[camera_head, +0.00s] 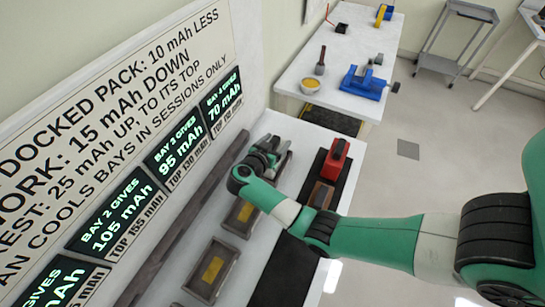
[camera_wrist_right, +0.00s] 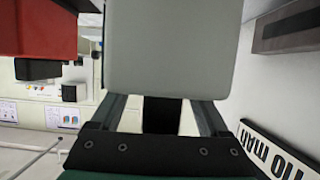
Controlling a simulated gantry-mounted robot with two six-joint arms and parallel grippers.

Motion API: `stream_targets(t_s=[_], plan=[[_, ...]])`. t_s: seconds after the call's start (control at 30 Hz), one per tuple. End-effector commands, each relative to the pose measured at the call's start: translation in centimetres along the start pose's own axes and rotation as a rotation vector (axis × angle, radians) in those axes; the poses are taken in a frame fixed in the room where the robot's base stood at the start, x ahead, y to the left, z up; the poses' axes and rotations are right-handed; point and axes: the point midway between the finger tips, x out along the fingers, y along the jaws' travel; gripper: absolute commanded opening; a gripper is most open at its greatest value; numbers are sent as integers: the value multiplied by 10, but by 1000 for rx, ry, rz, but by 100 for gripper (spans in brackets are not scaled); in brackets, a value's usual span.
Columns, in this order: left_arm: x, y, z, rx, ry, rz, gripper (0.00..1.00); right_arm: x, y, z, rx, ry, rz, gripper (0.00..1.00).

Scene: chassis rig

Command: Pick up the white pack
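My right arm comes in from the right in the head view, with its gripper (camera_head: 268,148) low over the bench near the wall. In the right wrist view a pale grey-white block, which looks like the white pack (camera_wrist_right: 172,45), fills the top middle close up. It lies in line with the two fingers of my right gripper (camera_wrist_right: 163,112) and hides their tips. I cannot tell whether they touch or hold it. In the head view the gripper mostly hides that spot. My left gripper is not in view.
A red pack (camera_head: 335,158) and a brown one (camera_head: 321,195) stand on a dark strip right of the gripper. Metal trays with yellow patches (camera_head: 212,270) line the bench. The wall with bay displays (camera_head: 181,155) is close on the left. A second bench (camera_head: 340,60) stands behind.

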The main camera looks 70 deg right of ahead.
Motion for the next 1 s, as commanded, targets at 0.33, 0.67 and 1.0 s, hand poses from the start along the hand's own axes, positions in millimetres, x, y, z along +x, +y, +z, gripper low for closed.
stream_targets(t_s=[0.33, 0.67, 1.0], plan=[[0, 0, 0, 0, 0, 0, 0, 0, 0, 0, 0, 0, 0, 14], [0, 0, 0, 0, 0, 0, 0, 0, 0, -1, 1, 1, 0, 0], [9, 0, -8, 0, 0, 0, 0, -7, 0, -17, 3, 2, 0, 0]])
